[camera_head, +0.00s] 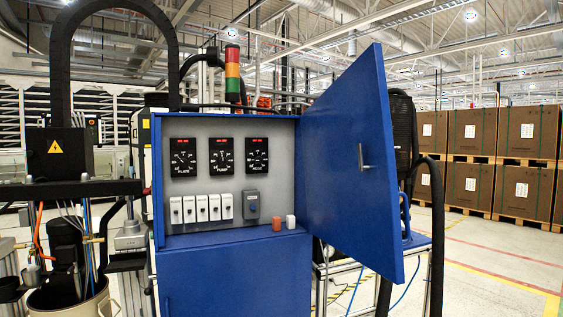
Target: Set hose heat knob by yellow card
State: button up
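The blue control cabinet (237,272) stands in the middle with its door (345,165) swung open to the right. On its grey inner panel sit three black dials with red displays. The left dial (183,157) reads PLATE, the middle dial (225,157) reads PUMP. The right dial (256,155) has a label too small to read surely; it may be the hose one. The dial settings are too small to tell. I see no yellow card. My gripper is not in view.
Several white switches (201,208) and a grey one (250,204) sit below the dials. The drum pump (67,250) stands at left. Stacked boxes (484,185) are at right, with free floor before them.

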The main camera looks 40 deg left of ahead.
aim_at(258, 160)
jog(key=u, duration=0.05)
jog(key=i, duration=0.7)
jog(key=u, duration=1.9)
